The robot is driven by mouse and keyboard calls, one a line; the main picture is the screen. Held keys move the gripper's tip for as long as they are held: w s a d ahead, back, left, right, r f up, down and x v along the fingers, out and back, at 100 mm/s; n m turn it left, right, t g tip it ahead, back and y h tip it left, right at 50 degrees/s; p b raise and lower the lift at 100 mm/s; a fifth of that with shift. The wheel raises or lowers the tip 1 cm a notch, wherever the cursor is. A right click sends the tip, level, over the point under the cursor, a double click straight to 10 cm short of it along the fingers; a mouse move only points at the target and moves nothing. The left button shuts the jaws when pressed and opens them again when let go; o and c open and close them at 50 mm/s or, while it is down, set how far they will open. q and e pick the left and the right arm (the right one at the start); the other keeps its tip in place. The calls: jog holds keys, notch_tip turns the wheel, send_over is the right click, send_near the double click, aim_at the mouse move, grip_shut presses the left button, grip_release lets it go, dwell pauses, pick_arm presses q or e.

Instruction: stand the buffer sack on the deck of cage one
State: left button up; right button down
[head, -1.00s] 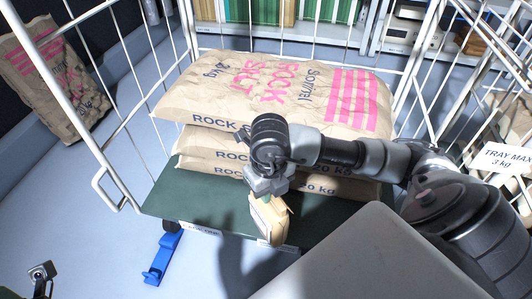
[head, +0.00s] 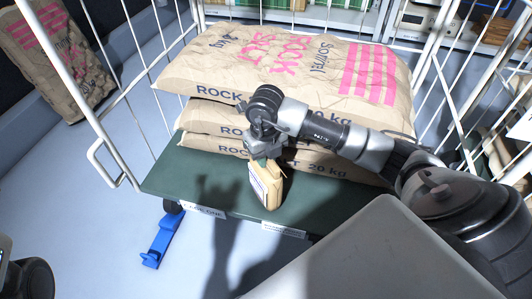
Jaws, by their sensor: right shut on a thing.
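A small tan paper sack (head: 269,190) with a pale label, which I take as the buffer sack, hangs roughly upright below my right gripper (head: 264,155). The right gripper is shut on its top. The sack is over the front part of the green deck (head: 215,195) of a white wire cage, in front of the big sacks. I cannot tell whether its bottom touches the deck. A label on the deck's front edge (head: 205,210) seems to read cage one. My left gripper does not show; only a dark part, probably of my left arm, is at the bottom left corner.
Several large rock salt sacks (head: 290,75) are stacked on the deck behind the small sack. A bare strip of deck lies in front and at left. A blue pedal (head: 162,243) sticks out below. Another sack (head: 60,60) leans at the far left.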

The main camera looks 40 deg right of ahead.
jog(key=shift+f, duration=0.25)
jog(key=c, duration=1.5)
grip_release()
jog(key=shift+f, duration=0.2)
jog(key=shift+c, duration=0.2)
jog(key=o, duration=0.4)
jog(key=shift+o, duration=0.2)
